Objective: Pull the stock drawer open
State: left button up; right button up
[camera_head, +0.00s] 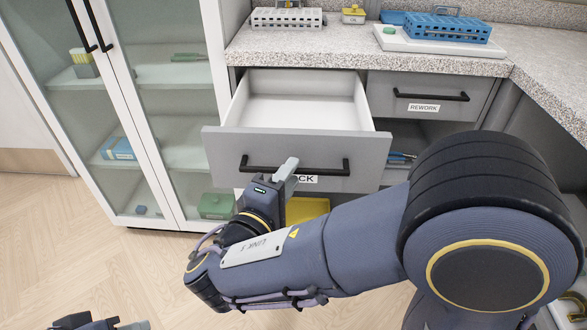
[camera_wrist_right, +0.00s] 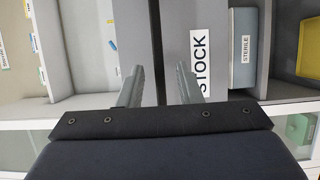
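The grey stock drawer (camera_head: 225,150) stands pulled out below the counter, and its pale inside looks empty in the head view. Its black bar handle (camera_head: 325,167) runs across the front, with the STOCK label partly hidden behind my right gripper (camera_head: 287,172). In the right wrist view the fingers of the right gripper (camera_wrist_right: 160,85) stand apart on either side of the dark handle bar (camera_wrist_right: 156,40), with gaps showing. The STOCK label (camera_wrist_right: 202,60) is beside one finger. My left gripper (camera_head: 103,325) shows only as a sliver at the bottom edge.
A closed REWORK drawer (camera_head: 432,95) is to the right. A glass-door cabinet (camera_head: 150,100) stands close on the left. Racks, including a blue one (camera_head: 447,27), stand on the speckled counter (camera_head: 300,50). A yellow bin (camera_head: 307,210) shows below the open drawer. Floor at the left is clear.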

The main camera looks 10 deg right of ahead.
jog(key=v, duration=0.5)
jog(key=shift+s+a+p, duration=0.1)
jog(key=shift+s+p, duration=0.1)
jog(key=shift+p, duration=0.1)
jog(key=d+f+m+g, duration=0.2)
jog(key=d+f+g, duration=0.25)
jog(key=d, duration=0.45)
jog(key=s+d+f+m+g+y, duration=0.5)
jog(key=s+d+f+g+y, duration=0.35)
jog(key=s, duration=0.25)
notch_tip(320, 180, up, 31)
jog(key=s+a+m+t+y+p, duration=0.2)
jog(key=m+t+y+p, duration=0.2)
jog(key=p, duration=2.3)
jog(key=y, duration=0.2)
jog(key=shift+a+m+t+y, duration=0.25)
jog(key=shift+m+t+y, duration=0.05)
jog(key=shift+m+y, duration=0.1)
